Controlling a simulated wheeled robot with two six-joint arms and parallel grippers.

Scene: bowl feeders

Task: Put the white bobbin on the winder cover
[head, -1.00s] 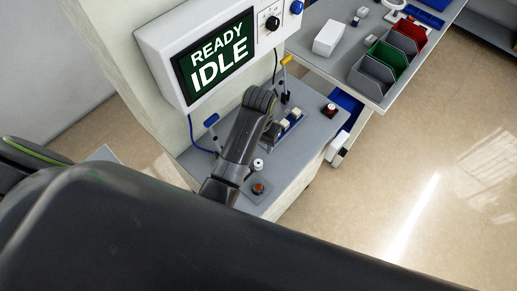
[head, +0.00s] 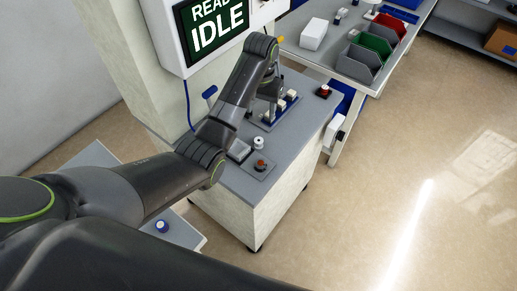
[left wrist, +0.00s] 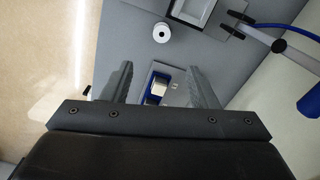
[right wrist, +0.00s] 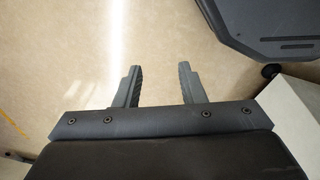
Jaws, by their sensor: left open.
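A small white bobbin (head: 258,143) with a dark centre hole stands upright on the grey bench top. It also shows in the left wrist view (left wrist: 162,33), beyond my fingertips. Close beside it is a square, pale-rimmed grey piece (head: 239,151), also in the left wrist view (left wrist: 192,8); I cannot tell surely that it is the winder cover. My left gripper (left wrist: 160,68) is open and empty, pointing down above a blue rack (head: 270,122) with whitish blocks; in the head view my arm partly hides it. My right gripper (right wrist: 160,68) is open and empty over the floor.
A red button (head: 261,164) is at the bench's near end, another red knob (head: 325,91) at its far corner. A blue-handled lever (head: 209,92) stands at left below the display (head: 213,27), which reads IDLE. Coloured bins (head: 375,43) stand on another table. A blue-topped item (head: 162,226) sits lower left.

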